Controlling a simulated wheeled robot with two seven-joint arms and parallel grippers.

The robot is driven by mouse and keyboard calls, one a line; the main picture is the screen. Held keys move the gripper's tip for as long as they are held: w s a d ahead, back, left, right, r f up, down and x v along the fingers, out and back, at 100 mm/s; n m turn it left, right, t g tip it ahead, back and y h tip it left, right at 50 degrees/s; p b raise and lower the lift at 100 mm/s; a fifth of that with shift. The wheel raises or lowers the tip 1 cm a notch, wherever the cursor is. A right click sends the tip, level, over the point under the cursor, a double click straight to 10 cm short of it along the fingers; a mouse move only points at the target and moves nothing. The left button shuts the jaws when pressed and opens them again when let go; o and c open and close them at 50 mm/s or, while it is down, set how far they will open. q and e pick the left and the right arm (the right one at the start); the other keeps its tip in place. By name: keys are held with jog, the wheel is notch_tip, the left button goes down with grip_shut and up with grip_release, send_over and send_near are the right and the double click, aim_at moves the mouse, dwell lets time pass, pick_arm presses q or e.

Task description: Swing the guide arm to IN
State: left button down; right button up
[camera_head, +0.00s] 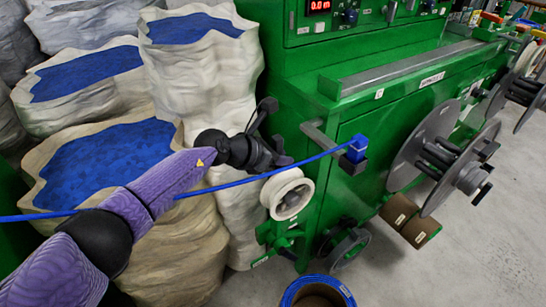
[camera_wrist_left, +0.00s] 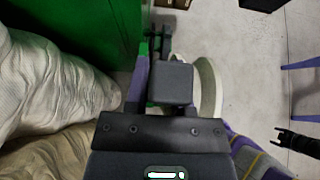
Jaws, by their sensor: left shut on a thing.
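My left gripper (camera_head: 280,160) reaches in from the left and is shut, just above and left of a white guide wheel (camera_head: 284,211) on the front of the green machine (camera_head: 310,85). What the fingers hold is hidden; it may be part of the guide arm, which I cannot make out clearly. The IN mark cannot be read. A blue cable (camera_head: 310,160) runs past the gripper to a blue block (camera_head: 357,148).
Open sacks of blue pellets (camera_head: 100,160) stand close at left. Large grey reels (camera_head: 455,170) are at right. A ring-shaped blue-rimmed spool (camera_head: 318,291) stands on the floor below. A dark part (camera_wrist_left: 298,141) at the wrist view's right edge may be my right gripper.

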pick_arm(q)
jog(key=shift+d+r, duration=0.1)
jog(key=shift+r, duration=0.05)
pick_arm(e)
jog(key=shift+w+a, duration=0.1)
jog(key=shift+a, duration=0.2)
pick_arm(q)
jog(key=c, duration=0.9)
grip_release()
jog(key=o, duration=0.4)
jog(key=shift+w+d, duration=0.1)
jog(key=shift+d, duration=0.05)
pick_arm(e)
jog(key=shift+w+d+f, duration=0.1)
jog(key=shift+w+d, duration=0.15)
jog(key=shift+w, duration=0.1)
pick_arm(q)
jog(key=shift+a+r+p, duration=0.1)
jog(key=shift+a+p, duration=0.15)
jog(key=shift+p, duration=0.05)
jog(key=p+v, duration=0.4)
jog(key=v, duration=0.5)
jog(key=shift+s+a+p, duration=0.15)
jog(key=shift+s+p, duration=0.1)
jog(key=shift+p, duration=0.05)
pick_arm(e)
notch_tip(320, 180, up, 5)
jog(key=w+a, duration=0.2)
jog(key=shift+a+t+y, duration=0.3)
jog(key=shift+a+t, duration=0.1)
